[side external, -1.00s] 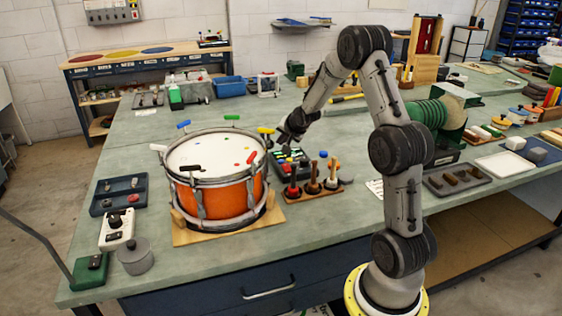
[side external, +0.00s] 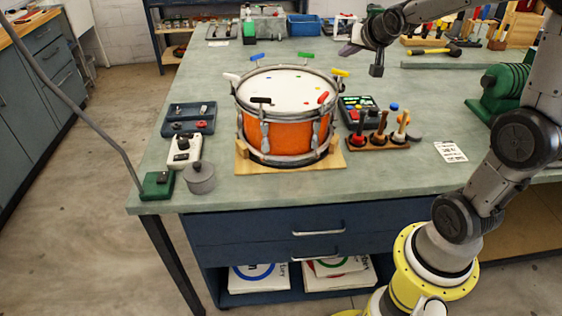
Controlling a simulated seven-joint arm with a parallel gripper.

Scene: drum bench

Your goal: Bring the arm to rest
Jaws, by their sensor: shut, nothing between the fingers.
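My gripper (side external: 376,70) hangs above the bench, up and to the right of the drum in the picture. It looks shut, with nothing seen in it. My arm reaches in from the right edge, and its upper part is cut off by the frame. The orange drum (side external: 277,133) stands upright on a wooden base (side external: 247,167), with a white head (side external: 287,88) and coloured keys around its rim. Small coloured dots lie on the head. The gripper is apart from the drum.
A rack of three handled tools (side external: 378,142) and a dark pad with coloured buttons (side external: 352,106) stand right of the drum. A dark tray (side external: 188,119), a white box (side external: 184,152) and a grey pot (side external: 199,178) sit left.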

